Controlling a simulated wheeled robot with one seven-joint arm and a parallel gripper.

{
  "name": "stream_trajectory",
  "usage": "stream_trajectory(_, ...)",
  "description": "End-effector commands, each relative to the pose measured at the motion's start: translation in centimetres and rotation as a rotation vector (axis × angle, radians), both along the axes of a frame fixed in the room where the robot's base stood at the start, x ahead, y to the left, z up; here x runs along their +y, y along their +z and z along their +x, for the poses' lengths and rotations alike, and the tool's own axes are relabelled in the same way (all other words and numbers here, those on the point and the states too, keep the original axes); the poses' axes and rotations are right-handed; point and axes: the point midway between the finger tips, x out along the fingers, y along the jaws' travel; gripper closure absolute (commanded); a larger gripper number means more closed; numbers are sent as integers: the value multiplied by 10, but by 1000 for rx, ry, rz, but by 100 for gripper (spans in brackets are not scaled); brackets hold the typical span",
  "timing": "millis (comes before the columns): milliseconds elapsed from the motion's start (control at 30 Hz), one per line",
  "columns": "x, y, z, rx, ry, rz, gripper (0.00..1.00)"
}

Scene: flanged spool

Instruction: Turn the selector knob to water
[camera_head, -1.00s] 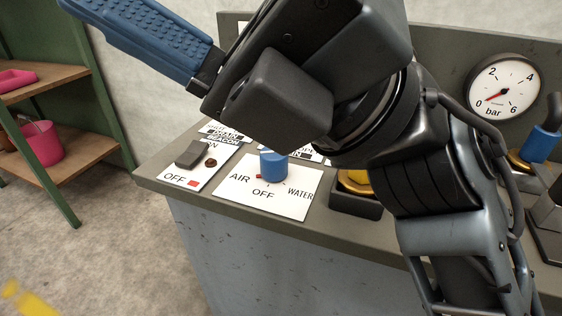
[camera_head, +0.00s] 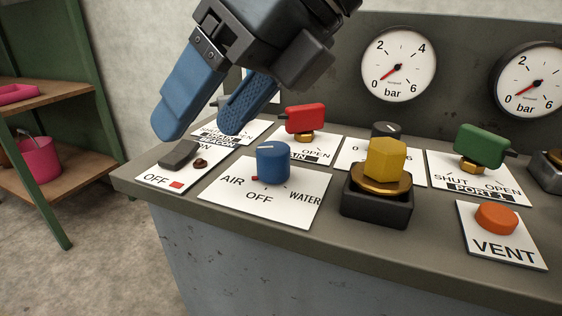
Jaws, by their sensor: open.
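The selector knob (camera_head: 273,163) is a blue cylinder with a light line on its top. It stands on a white plate (camera_head: 296,203) marked AIR, OFF and WATER. A small red mark at its base is on the left side, close to AIR. My gripper (camera_head: 195,135) has two blue fingers, spread apart with nothing between them. It hangs above and to the left of the knob, over the switch plate, not touching the knob. The fingers hide part of the plates behind them.
A dark rocker switch (camera_head: 179,154) lies left of the knob. A red handle (camera_head: 305,118) is behind it, a yellow hex knob (camera_head: 385,159) right. Further right are a green handle (camera_head: 481,145) and orange VENT button (camera_head: 496,218). Gauges (camera_head: 399,64) line the back panel.

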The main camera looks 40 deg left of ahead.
Motion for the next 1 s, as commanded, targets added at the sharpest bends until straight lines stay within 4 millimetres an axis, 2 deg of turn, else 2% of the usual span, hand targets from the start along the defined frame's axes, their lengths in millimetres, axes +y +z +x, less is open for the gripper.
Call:
stream_trajectory(100,-10,-8,30,-153,-43,-99,31)
stream_trajectory(200,-19,-8,49,-247,-72,-163,31)
stream_trajectory(333,-27,-5,65,-320,-99,-211,31)
stream_trajectory(567,-27,-10,70,-343,-107,-228,31)
stream_trajectory(1000,-4,-67,70,-339,-105,-225,31)
